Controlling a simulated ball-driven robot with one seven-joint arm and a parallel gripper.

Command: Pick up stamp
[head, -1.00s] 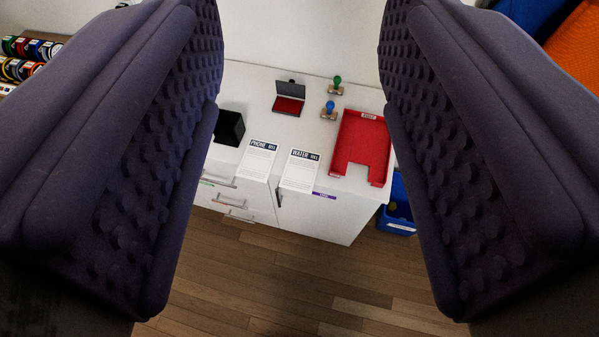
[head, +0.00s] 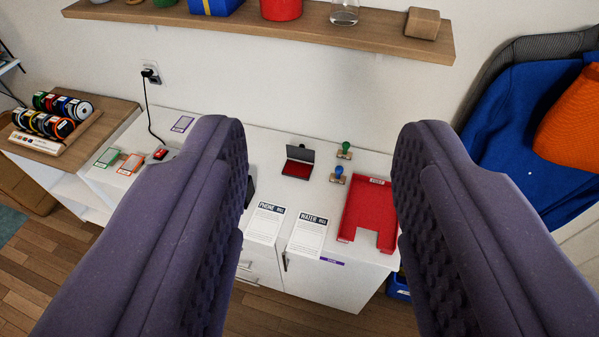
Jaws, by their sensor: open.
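Two stamps stand on the white cabinet top (head: 318,258) in the head view. One has a green knob handle (head: 346,147) and stands near the wall. The other has a blue knob handle (head: 338,173) and stands just in front of it. Both have wooden bases and look upright. An open ink pad (head: 298,168) with a red pad and raised dark lid lies to their left. My gripper (head: 322,150) is open and empty, with its two purple studded fingers wide apart. The stamps appear between the fingers, well beyond them and touched by neither.
A red tray (head: 371,205) lies right of the stamps. The phone bill (head: 265,224) and water bill (head: 309,237) lie at the front edge. A wooden shelf (head: 370,40) hangs above. A blue chair (head: 525,140) stands at right, tape rolls (head: 55,117) at left.

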